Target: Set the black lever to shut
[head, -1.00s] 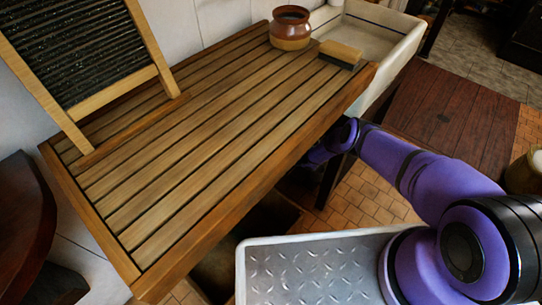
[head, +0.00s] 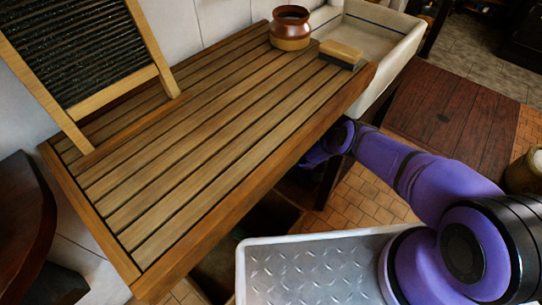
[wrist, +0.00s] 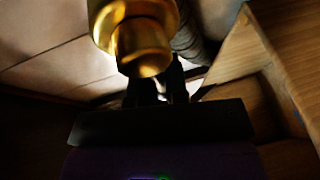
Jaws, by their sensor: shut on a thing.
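In the wrist view a brass valve fitting (wrist: 140,42) fills the top middle, with its round end towards me. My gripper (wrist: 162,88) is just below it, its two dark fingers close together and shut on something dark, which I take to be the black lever. The lever is hard to tell from the fingers in the shadow, so its angle cannot be read. In the head view the valve, the lever and my gripper are hidden under the slatted wooden counter (head: 190,150), where my purple arm reaches in.
A grey pipe (wrist: 188,40) runs behind the fitting, and a wooden board (wrist: 285,50) is close at right. On the counter are a washboard (head: 85,60), a brown pot (head: 290,28) and a brush (head: 341,53), beside a white sink (head: 385,50).

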